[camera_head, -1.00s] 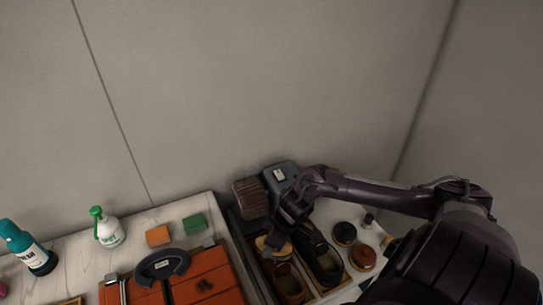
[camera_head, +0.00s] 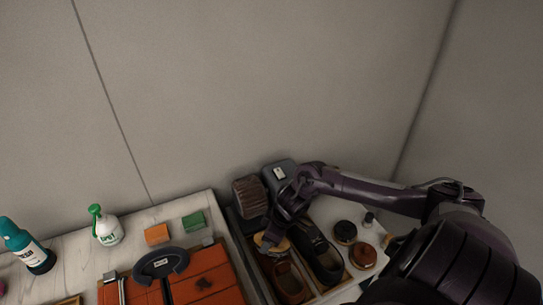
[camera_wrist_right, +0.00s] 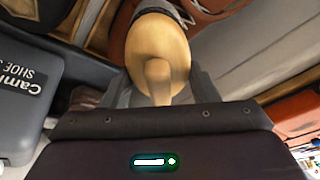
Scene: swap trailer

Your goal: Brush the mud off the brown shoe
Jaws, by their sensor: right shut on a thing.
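The brown shoe (camera_head: 289,284) lies in the left compartment of a wooden tray, beside a black shoe (camera_head: 322,258). My right gripper (camera_head: 274,231) is shut on a brush with a pale wooden, rounded top (camera_head: 269,245). The brush is at the far end of the brown shoe. In the right wrist view the brush's round top and knob (camera_wrist_right: 158,50) sit between the fingers. The bristles are hidden under the top, so I cannot tell whether they touch the shoe. I cannot make out mud clearly. My left gripper is not in view.
A grey shoe-polishing machine (camera_head: 279,174) with a brown roller brush (camera_head: 250,197) stands behind the tray. Round tins (camera_head: 345,232) are to its right.

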